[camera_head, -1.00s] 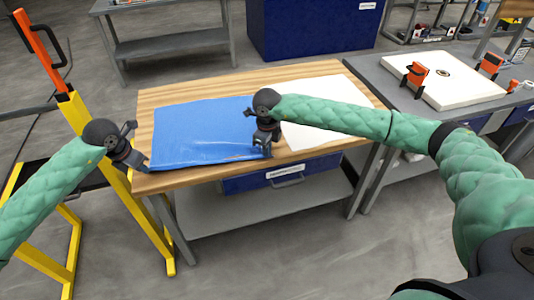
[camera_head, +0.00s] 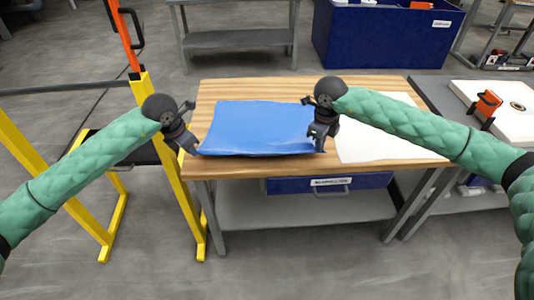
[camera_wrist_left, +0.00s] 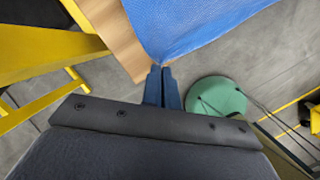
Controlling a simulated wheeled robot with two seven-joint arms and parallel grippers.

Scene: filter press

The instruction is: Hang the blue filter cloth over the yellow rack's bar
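The blue filter cloth (camera_head: 260,124) lies on the wooden table top, its front edge slightly raised and sagging between my two grippers in the head view. My left gripper (camera_head: 193,149) is at its front left corner; in the left wrist view its fingers (camera_wrist_left: 162,88) are together at the cloth's (camera_wrist_left: 185,22) narrowed corner. My right gripper (camera_head: 320,143) is at the front right corner and appears shut on it; its fingertips are small in view. The yellow rack (camera_head: 165,150) stands left of the table, partly behind my left arm. It also shows in the left wrist view (camera_wrist_left: 40,52).
A white sheet (camera_head: 375,142) lies on the wooden table (camera_head: 240,171), right of the cloth. A blue drawer (camera_head: 375,181) hangs under the table. A grey bench with a white plate (camera_head: 505,112) stands at right. Open floor lies in front.

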